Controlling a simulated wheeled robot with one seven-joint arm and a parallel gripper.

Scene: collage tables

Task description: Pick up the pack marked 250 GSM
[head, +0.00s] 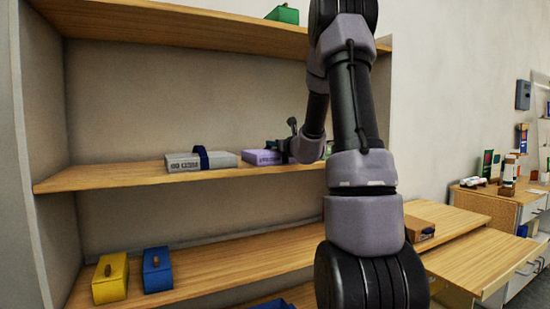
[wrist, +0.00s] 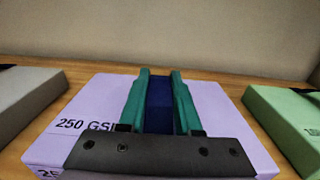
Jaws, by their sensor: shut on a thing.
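The pack marked 250 GSM is a flat lilac box (wrist: 95,105) with a dark blue upright band (wrist: 159,100) on top. It lies on the wooden shelf, and its label is partly covered by my gripper in the wrist view. In the head view the lilac pack (head: 262,157) is on the middle shelf, partly hidden by my arm. My gripper (wrist: 160,85) has its two green fingers on either side of the blue band, shut on it. In the head view the gripper (head: 292,148) is at the pack, mostly hidden.
A grey pack (head: 200,161) with a blue band lies left of the lilac one. A green pack (wrist: 290,115) lies close on its right. Yellow (head: 110,280) and blue (head: 157,270) boxes stand on the shelf below. The upper shelf (head: 170,27) overhangs.

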